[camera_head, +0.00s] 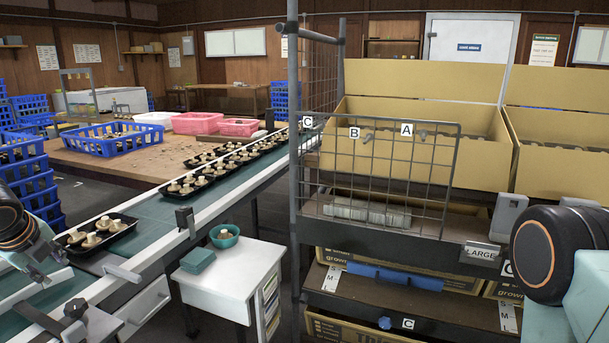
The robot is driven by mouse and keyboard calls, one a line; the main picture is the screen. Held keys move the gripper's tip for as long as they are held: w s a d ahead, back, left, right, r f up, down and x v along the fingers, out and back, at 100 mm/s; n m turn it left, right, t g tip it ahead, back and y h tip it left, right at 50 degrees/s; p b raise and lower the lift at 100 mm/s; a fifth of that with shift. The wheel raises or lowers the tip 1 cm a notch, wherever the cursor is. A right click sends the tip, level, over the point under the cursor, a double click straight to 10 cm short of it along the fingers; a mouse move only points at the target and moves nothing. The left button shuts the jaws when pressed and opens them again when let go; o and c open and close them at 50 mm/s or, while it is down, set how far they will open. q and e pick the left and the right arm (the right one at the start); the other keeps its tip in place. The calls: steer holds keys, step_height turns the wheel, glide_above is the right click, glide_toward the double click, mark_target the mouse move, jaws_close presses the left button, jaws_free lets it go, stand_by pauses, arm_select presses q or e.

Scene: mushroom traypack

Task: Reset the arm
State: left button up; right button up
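My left arm comes in at the left edge, with my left gripper (38,268) low over the near end of the conveyor (150,208). Its fingers are small and partly hidden, so I cannot tell whether it is open or shut. A black tray (128,232) with several pale mushrooms lies on the belt just right of it, seemingly apart from it. My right arm shows at the right edge as a large dark joint and pale teal links. My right gripper is out of view.
More mushroom trays (222,166) line the belt. A white cabinet (232,284) carries a teal bowl (224,242) and a teal box (198,260). A wire-mesh rack (380,175) with cardboard boxes (420,99) stands at right. Blue crates (28,165) are stacked at left.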

arm_select(q)
steer(key=w+d+r+n+t+h, duration=0.1)
steer(key=w+d+n+t+h, duration=0.2)
steer(key=d, duration=0.5)
steer(key=w+d+n+h, duration=0.1)
steer(key=d+n+h, duration=0.2)
steer(key=d+n, duration=0.45)
steer(key=s+d+f+n+h, duration=0.1)
steer(key=d+f+n, duration=0.15)
steer(key=d, duration=0.35)
steer(key=s+d+f+n, duration=0.2)
steer(key=d+f, duration=0.2)
steer(key=d, duration=0.1)
steer(key=s+d+f+n+g+y, duration=0.1)
steer(key=s+d+f+n+g, duration=0.1)
steer(key=s+f+n, duration=0.35)
steer(key=s+d+f+n+g+y, duration=0.1)
steer(key=s+d+f+n, duration=0.15)
steer(key=s+f, duration=0.6)
steer(key=s+f+m+g, duration=0.1)
steer(key=s+f, duration=0.3)
steer(key=s, duration=0.6)
steer(key=s+d+f+m+g+y, duration=0.1)
steer(key=s+f+g, duration=0.3)
steer(key=s, duration=0.5)
steer(key=shift+s+f+y, duration=0.3)
steer(key=shift+s+f, duration=0.05)
steer(key=shift+f, duration=0.35)
steer(key=shift+s, duration=0.1)
